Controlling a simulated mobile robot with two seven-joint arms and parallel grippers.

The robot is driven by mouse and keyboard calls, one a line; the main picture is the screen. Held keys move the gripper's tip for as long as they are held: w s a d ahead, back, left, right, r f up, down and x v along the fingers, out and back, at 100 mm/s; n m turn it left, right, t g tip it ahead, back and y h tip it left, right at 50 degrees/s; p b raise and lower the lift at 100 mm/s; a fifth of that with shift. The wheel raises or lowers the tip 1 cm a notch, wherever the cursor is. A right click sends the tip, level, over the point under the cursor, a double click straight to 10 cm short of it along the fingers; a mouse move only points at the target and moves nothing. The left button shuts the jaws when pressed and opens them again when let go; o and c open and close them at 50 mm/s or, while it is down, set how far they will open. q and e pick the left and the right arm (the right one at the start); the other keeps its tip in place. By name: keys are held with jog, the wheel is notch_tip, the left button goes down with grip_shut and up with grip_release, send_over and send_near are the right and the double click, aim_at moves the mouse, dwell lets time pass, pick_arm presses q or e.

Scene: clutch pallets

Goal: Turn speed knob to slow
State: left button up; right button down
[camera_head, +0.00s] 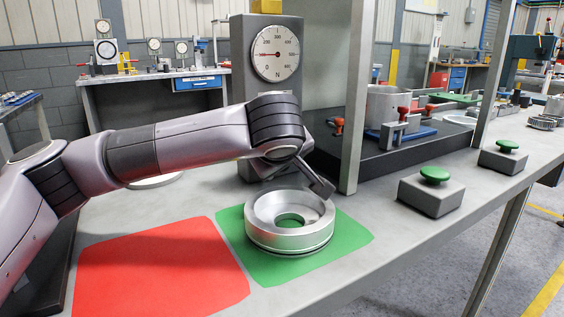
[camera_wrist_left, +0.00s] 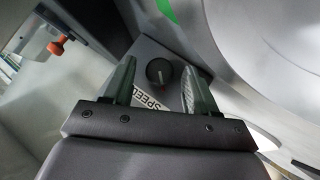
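The speed knob (camera_wrist_left: 158,70) is a small round black knob on a grey panel in the left wrist view. A thin reddish mark shows on its face, but I cannot tell its setting. A white label reading "SPEED" (camera_wrist_left: 150,99) lies beside it, partly covered by my gripper. My left gripper (camera_wrist_left: 161,72) is open, its two fingers apart on either side of the knob in the picture; I see no contact. In the head view my left gripper (camera_head: 319,184) points down by the gauge column's foot, and the knob is hidden. My right gripper is not in view.
A silver clutch ring (camera_head: 289,222) sits on a green mat (camera_head: 350,236), close in front of my left gripper. A red mat (camera_head: 160,272) lies to its left. The dial gauge (camera_head: 276,54) column stands behind my wrist. Green button boxes (camera_head: 432,196) are to the right.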

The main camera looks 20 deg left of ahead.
pick_arm(q)
jog(key=shift+s+r, duration=0.1)
jog(key=shift+p+v, duration=0.45)
jog(key=shift+v, duration=3)
